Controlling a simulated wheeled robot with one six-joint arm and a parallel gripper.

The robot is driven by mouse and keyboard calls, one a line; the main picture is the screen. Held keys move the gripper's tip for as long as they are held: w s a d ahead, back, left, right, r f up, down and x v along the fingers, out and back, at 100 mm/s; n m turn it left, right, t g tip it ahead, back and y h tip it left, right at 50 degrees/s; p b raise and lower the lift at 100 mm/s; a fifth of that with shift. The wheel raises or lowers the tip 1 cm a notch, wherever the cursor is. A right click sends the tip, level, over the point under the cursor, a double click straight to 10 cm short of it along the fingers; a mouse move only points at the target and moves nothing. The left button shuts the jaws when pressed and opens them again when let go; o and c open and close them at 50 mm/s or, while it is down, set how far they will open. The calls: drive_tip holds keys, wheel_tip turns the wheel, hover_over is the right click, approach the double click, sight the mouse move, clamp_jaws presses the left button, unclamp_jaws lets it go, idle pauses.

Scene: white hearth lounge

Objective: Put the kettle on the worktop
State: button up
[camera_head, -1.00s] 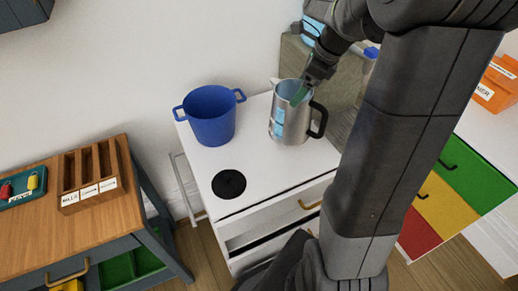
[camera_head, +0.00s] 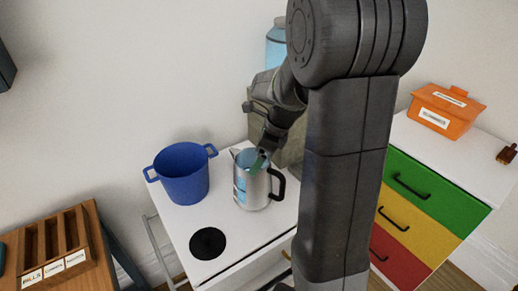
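A silver metal kettle (camera_head: 258,190) with a black handle on its right and a blue strip on its side stands upright on the white top (camera_head: 240,225) of a cabinet. I cannot tell whether this top is the worktop the task names. My gripper (camera_head: 258,162) reaches down to the kettle's open top from behind right. Its green-tipped finger overlaps the rim and opening. My arm and the rim hide the rest of the fingers, so I cannot tell whether they are closed on the kettle.
A blue two-handled pot (camera_head: 182,178) stands left of the kettle, with a black round plate (camera_head: 208,243) in front. A greenish box (camera_head: 285,150) is close behind. An orange bin (camera_head: 447,112) sits on the right cabinet. A wooden rack (camera_head: 55,250) is at lower left.

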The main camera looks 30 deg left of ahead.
drive_tip(key=shift+f, duration=1.15)
drive_tip(key=o, duration=1.7)
drive_tip(key=shift+f, duration=0.1)
drive_tip(key=v, duration=1.2)
drive_tip(key=shift+w, duration=0.1)
